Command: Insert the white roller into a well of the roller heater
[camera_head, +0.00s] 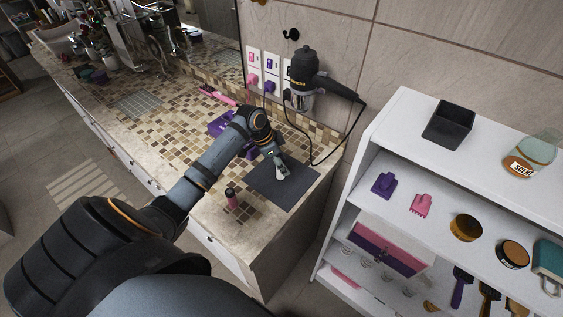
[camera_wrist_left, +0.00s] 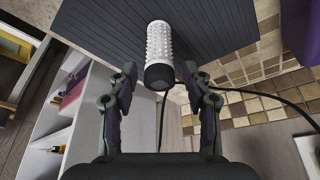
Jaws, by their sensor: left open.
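The white roller (camera_wrist_left: 159,48) is a studded white cylinder with a dark end, on the dark ribbed mat (camera_wrist_left: 215,22). In the head view the roller (camera_head: 283,171) is just at the fingers, over the mat (camera_head: 292,185). My left gripper (camera_head: 277,160) is open; in the left wrist view its fingertips (camera_wrist_left: 159,70) stand either side of the roller's near end, with gaps visible. A purple object (camera_head: 219,123), which looks like the roller heater, sits behind my left arm, partly hidden; its wells cannot be made out. My right gripper is not in view.
A pink and dark bottle (camera_head: 231,197) stands near the counter's front edge. A hair dryer (camera_head: 306,72) hangs on the wall with its cord (camera_head: 313,150) looping down near the mat. A white shelf (camera_head: 365,150) with grooming items stands to the right. A pink tool (camera_head: 217,95) lies farther back.

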